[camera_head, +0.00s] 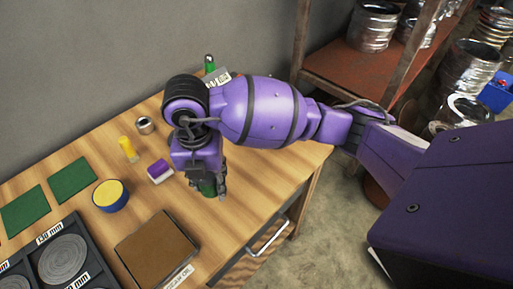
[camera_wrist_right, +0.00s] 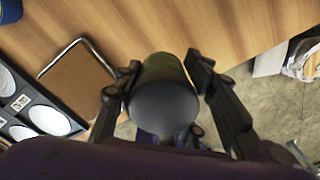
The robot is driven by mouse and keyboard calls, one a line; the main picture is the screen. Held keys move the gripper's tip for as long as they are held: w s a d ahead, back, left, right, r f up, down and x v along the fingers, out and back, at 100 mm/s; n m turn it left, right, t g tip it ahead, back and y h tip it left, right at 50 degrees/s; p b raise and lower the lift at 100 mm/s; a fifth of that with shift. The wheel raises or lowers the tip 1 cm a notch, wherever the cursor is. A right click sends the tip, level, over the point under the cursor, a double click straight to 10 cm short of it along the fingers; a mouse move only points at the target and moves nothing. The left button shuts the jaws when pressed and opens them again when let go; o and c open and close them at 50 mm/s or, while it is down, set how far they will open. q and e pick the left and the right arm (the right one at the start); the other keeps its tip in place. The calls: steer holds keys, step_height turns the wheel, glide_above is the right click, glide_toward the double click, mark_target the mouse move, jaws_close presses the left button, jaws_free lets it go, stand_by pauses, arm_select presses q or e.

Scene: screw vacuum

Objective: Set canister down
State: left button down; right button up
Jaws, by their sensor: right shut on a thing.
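My right gripper (camera_head: 211,186) points down over the right part of the wooden table, near its front edge. It is shut on a dark green canister (camera_head: 208,189), mostly hidden by the gripper in the head view. In the right wrist view the canister (camera_wrist_right: 165,100) shows its dark round end between the two fingers of the gripper (camera_wrist_right: 160,78). I cannot tell whether its base touches the table (camera_head: 235,215). My left gripper is not in view.
A brown framed pad (camera_head: 157,250) lies left of the gripper, beside a black rack (camera_head: 35,262) of round discs. A purple-and-white block (camera_head: 160,171), yellow bottle (camera_head: 128,149), bowl (camera_head: 110,196) and metal cup (camera_head: 145,125) stand further left. A green-topped item (camera_head: 210,63) stands behind my arm.

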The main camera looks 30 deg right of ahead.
mark_target(233, 184)
steer(key=w+d+f, duration=0.1)
steer(key=d+f, duration=0.1)
steer(key=w+d+f, duration=0.3)
steer(key=d+f, duration=0.1)
steer(key=shift+w, duration=0.15)
steer(key=shift+w+d+f, duration=0.3)
steer(key=shift+d+f, duration=0.25)
steer(key=shift+f, duration=1.75)
steer(key=shift+f, duration=0.15)
steer(key=o, duration=1.2)
